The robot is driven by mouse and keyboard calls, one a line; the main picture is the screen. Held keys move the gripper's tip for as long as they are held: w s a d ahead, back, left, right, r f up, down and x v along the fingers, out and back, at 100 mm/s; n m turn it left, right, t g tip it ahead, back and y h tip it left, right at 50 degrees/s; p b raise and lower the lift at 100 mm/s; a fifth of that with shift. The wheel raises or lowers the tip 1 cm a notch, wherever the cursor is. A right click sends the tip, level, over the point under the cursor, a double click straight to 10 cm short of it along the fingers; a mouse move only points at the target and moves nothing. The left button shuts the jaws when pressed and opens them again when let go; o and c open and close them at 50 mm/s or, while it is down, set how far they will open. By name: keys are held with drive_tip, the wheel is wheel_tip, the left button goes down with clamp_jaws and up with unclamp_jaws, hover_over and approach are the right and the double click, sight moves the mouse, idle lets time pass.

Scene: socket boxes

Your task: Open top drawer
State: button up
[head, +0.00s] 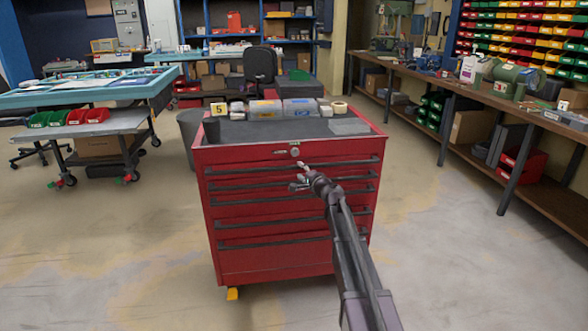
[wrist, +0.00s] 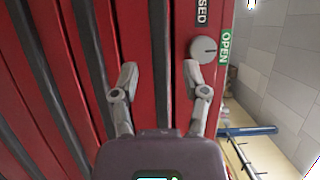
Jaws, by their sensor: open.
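The red tool cabinet (head: 285,265) stands in the middle of the head view, with several drawers, each with a long dark handle. The top drawer's handle (head: 240,169) runs along the upper front, and all drawers look closed. My gripper (head: 298,176) is open in front of the upper drawers. In the wrist view the picture is turned, and the top handle (wrist: 158,40) shows as a dark bar between my spread fingers. I cannot tell whether they touch it. A round lock knob (wrist: 204,50) sits beside the right finger, between a dark label and a green "OPEN" label (wrist: 225,48).
A workbench (head: 500,105) runs along the right. The floor in front is clear.

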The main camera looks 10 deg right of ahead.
sight(297, 168)
drive_tip(key=shift+x, duration=1.75)
